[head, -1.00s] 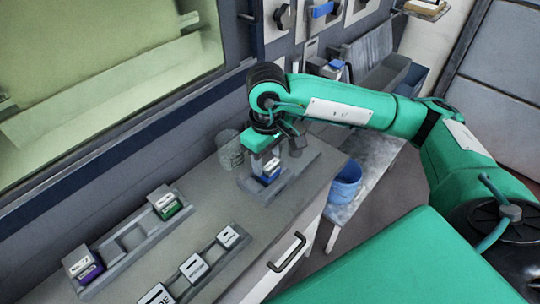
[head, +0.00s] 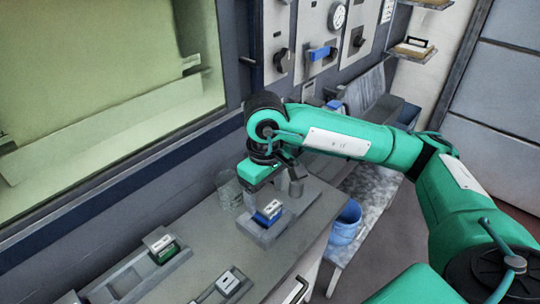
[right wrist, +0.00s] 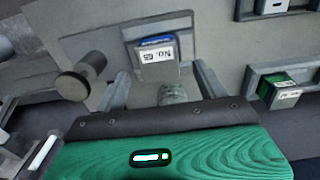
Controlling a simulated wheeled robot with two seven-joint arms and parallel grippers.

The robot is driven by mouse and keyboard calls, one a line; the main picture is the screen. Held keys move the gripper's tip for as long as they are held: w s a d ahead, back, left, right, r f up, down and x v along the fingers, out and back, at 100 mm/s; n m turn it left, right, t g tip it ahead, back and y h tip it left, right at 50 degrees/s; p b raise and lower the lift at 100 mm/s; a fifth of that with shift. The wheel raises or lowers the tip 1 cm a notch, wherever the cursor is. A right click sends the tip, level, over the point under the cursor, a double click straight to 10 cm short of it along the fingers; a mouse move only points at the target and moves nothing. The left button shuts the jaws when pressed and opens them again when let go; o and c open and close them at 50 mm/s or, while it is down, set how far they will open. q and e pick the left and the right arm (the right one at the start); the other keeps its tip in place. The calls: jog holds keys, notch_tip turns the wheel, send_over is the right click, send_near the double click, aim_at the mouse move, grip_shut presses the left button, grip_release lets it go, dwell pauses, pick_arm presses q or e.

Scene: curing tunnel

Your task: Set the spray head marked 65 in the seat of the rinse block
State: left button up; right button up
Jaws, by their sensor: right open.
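The spray head marked 65 (head: 268,211) is a blue block with a white label. It sits in the grey rinse block (head: 262,236) on the counter. In the right wrist view the label on the spray head (right wrist: 157,54) reads "No. 65". It looks level in the rinse block; how deep it sits I cannot tell. My right gripper (head: 270,183) is just above and behind it. In the right wrist view its fingers (right wrist: 160,85) are apart, with empty space between them and the spray head beyond their tips. My left gripper is out of view.
A rack with a green labelled piece (head: 162,247) is at lower left. A blue bucket (head: 346,222) stands beyond the counter's right edge.

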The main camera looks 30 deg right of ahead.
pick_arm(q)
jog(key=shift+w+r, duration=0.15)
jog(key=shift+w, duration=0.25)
pick_arm(e)
notch_tip(320, 180, up, 11)
jog(key=d, duration=0.1)
jog(key=shift+s, duration=0.3)
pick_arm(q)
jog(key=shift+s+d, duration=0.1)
pick_arm(e)
jog(key=shift+r, duration=0.1)
